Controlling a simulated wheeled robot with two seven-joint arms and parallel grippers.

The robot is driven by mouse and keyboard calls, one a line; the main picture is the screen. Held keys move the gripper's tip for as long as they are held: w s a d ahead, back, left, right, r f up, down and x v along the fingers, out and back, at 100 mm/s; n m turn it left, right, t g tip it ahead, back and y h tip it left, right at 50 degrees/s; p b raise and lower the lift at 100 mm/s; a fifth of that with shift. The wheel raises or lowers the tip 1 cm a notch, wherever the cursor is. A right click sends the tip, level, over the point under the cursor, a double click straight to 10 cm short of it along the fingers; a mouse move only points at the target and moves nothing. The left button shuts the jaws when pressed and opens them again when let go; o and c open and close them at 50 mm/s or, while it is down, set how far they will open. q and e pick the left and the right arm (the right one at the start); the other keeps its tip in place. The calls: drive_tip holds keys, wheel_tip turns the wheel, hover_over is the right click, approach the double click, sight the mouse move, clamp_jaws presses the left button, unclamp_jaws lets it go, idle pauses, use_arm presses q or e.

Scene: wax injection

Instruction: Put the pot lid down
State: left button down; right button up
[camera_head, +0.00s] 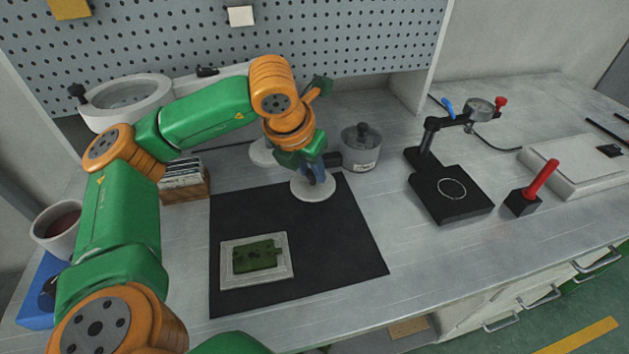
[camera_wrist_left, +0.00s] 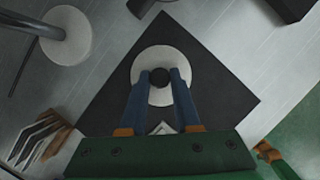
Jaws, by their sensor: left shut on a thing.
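The pot lid (camera_head: 302,190) is a pale round disc with a dark knob. My left gripper (camera_head: 315,174) is shut on the knob from above. In the left wrist view both blue fingers of the left gripper (camera_wrist_left: 160,78) flank the dark knob, and the lid (camera_wrist_left: 165,54) lies flat beneath them. The lid is over the back right part of the black mat (camera_head: 335,262); I cannot tell whether it touches it. The grey pot (camera_head: 361,158) stands open behind and right of the lid, with a dark upright piece inside. My right gripper is not in view.
A pale square plate (camera_head: 228,275) with a green piece lies on the mat's front left. A black gauge stand (camera_head: 455,205) and a red-handled tool (camera_head: 540,182) stand right. A card box (camera_head: 187,190) is left of the mat. The mat's front right is clear.

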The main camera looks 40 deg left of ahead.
sight(314, 182)
use_arm(q)
drive_tip(key=x, duration=0.5)
drive_tip(key=shift+s+a+p, duration=0.15)
drive_tip(key=shift+a+p, duration=0.1)
drive_tip(key=shift+p, duration=0.1)
drive_tip(key=shift+f, duration=0.4)
drive_tip(key=c, duration=0.6)
unclamp_jaws()
drive_tip(key=shift+r, duration=0.25)
drive_tip(key=v, duration=1.1)
drive_tip(key=shift+s+r, duration=0.15)
drive_tip(key=shift+r, duration=0.25)
